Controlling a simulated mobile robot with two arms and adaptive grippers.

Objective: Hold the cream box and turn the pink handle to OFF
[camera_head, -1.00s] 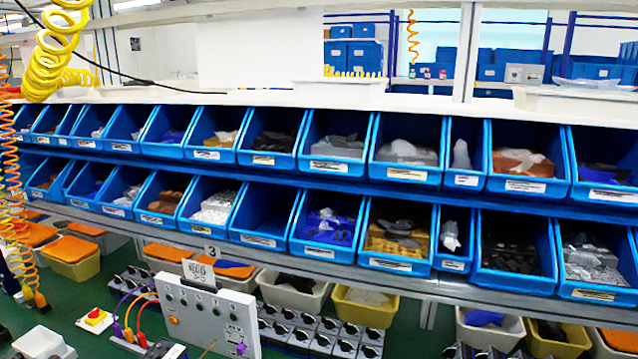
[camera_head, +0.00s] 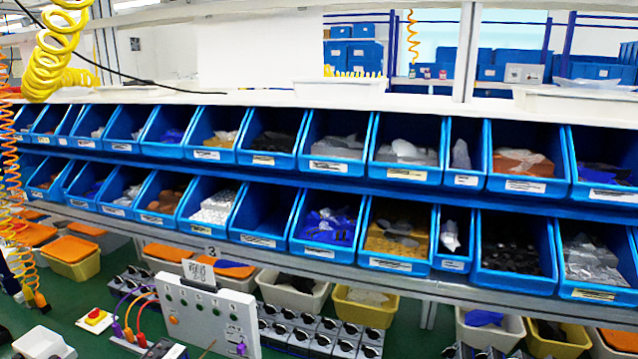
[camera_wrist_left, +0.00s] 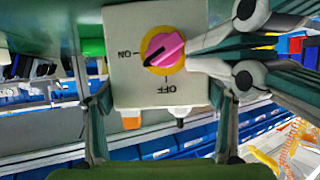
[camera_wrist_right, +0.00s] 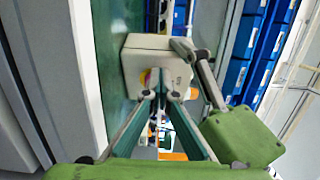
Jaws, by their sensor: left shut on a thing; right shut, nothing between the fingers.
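The cream box (camera_wrist_left: 125,85) fills the upper middle of the left wrist view, with ON and OFF marks on its face. The pink handle (camera_wrist_left: 166,46) sits on a yellow disc; its black line points between ON and OFF, nearer ON. My left gripper (camera_wrist_left: 160,108) is shut on the cream box, one finger along each side. My right gripper (camera_wrist_left: 190,57) is shut, its tips at the disc's edge beside the handle; I cannot tell if they touch it. The box (camera_wrist_right: 150,50) also shows in the right wrist view, where the right fingertips (camera_wrist_right: 160,95) hide the handle.
The head view shows neither gripper nor the cream box. It shows two rows of blue bins (camera_head: 265,240), a grey panel (camera_head: 208,315) with buttons, and several switch boxes (camera_head: 320,330) below the shelf.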

